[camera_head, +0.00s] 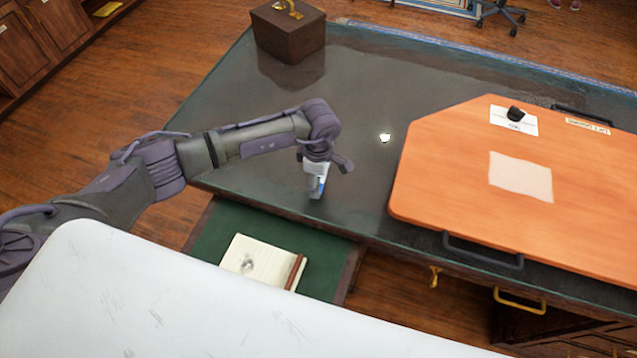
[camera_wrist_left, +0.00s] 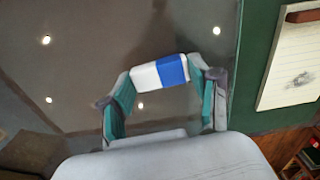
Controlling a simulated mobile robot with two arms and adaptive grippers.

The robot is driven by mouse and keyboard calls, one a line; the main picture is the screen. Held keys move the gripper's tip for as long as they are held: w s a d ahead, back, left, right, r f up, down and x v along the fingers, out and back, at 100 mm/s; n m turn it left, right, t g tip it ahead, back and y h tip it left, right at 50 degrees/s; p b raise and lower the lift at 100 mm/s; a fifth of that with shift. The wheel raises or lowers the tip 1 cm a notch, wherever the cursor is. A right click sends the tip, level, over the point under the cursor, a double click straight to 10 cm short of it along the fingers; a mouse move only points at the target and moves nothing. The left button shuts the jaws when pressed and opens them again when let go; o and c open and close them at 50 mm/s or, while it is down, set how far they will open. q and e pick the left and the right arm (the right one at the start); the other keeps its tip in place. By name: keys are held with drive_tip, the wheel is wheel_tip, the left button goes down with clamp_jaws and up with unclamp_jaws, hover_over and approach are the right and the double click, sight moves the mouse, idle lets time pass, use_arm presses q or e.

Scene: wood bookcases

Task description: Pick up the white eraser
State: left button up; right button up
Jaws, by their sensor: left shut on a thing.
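The white eraser (camera_wrist_left: 146,77) has a blue band at one end and lies crosswise between the two fingers of my left gripper (camera_wrist_left: 160,80) in the left wrist view. Both fingers touch its ends, so the gripper is shut on it. In the head view the eraser (camera_head: 316,186) shows below my left gripper (camera_head: 318,170), partly hidden by it, over the dark table top (camera_head: 365,80) near its front edge. I cannot tell whether it touches the table. My right gripper is in neither view.
An orange board (camera_head: 440,165) with a white sheet (camera_head: 521,177) covers the table's right side. A brown box (camera_head: 288,32) stands at the back left. A green drawer (camera_head: 213,240) holding a notebook (camera_head: 250,258) sticks out in front. The table's middle is clear.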

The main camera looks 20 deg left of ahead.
use_arm(q)
drive_tip(key=shift+r, duration=0.5)
wheel_tip(320, 180, up, 2)
drive_tip(key=shift+w+r+b, duration=0.1)
drive_tip(key=shift+r+b, duration=0.15)
drive_tip(key=shift+b, duration=0.4)
drive_tip(key=s+d+r+b, duration=0.2)
drive_tip(key=s+d+r, duration=0.4)
drive_tip(key=d, duration=0.4)
drive_tip(key=shift+s+r+b, duration=0.2)
drive_tip(key=shift+r+b, duration=0.15)
drive_tip(key=shift+r, duration=0.4)
